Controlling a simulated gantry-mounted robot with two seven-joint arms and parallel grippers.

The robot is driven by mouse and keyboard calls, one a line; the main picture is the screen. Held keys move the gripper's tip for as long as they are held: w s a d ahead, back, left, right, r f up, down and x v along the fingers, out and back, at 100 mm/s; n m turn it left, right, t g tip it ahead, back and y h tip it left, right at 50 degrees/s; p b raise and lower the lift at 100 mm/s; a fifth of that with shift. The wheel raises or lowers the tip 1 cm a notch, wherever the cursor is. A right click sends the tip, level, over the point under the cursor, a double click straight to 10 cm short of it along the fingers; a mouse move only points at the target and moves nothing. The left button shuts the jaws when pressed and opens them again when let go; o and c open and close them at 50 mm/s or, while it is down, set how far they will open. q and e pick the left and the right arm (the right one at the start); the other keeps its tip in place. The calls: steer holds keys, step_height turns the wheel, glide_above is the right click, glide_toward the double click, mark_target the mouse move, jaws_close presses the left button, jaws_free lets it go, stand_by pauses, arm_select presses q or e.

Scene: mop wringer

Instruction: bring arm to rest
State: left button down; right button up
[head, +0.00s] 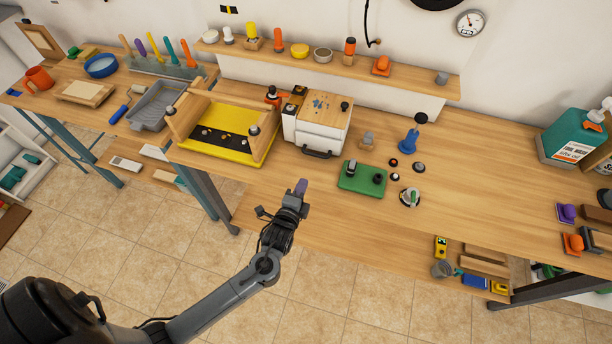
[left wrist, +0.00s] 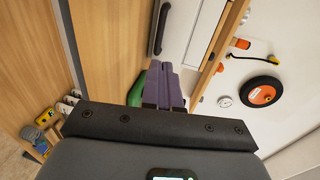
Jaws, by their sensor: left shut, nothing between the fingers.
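My left gripper (head: 301,187) is in the middle of the head view, in front of the workbench's front edge. Its purple fingers are together with nothing between them. In the left wrist view the purple fingers (left wrist: 163,85) point toward the white box with the dark handle. The arm comes in from the lower left and hangs over the tiled floor. My right gripper is in neither view.
The wooden workbench (head: 470,205) holds a yellow tray (head: 215,142), a white box (head: 318,138), a green block (head: 361,179) and a blue plunger-like tool (head: 410,140). A teal bottle (head: 572,138) stands at the right. The tabletop right of centre is mostly clear.

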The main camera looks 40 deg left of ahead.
arm_select(q)
steer(key=s+d+r+n+g+h, duration=0.15)
steer(key=s+n+g, duration=0.25)
steer(key=s, duration=0.4)
steer(key=s+d+r+n+g+h, duration=0.1)
steer(key=s+d+n+g+h, duration=0.2)
steer(key=s, duration=0.5)
steer(key=s+d+r+n+g+h, duration=0.1)
steer(key=s+d+n+g, duration=0.3)
steer(key=s, duration=0.4)
step_height(320, 180, up, 14)
steer(key=a+n+p, duration=0.1)
steer(key=p, duration=1.3)
steer(key=shift+a, duration=0.2)
steer(key=shift+f+y, duration=0.1)
steer(key=shift+y, duration=0.15)
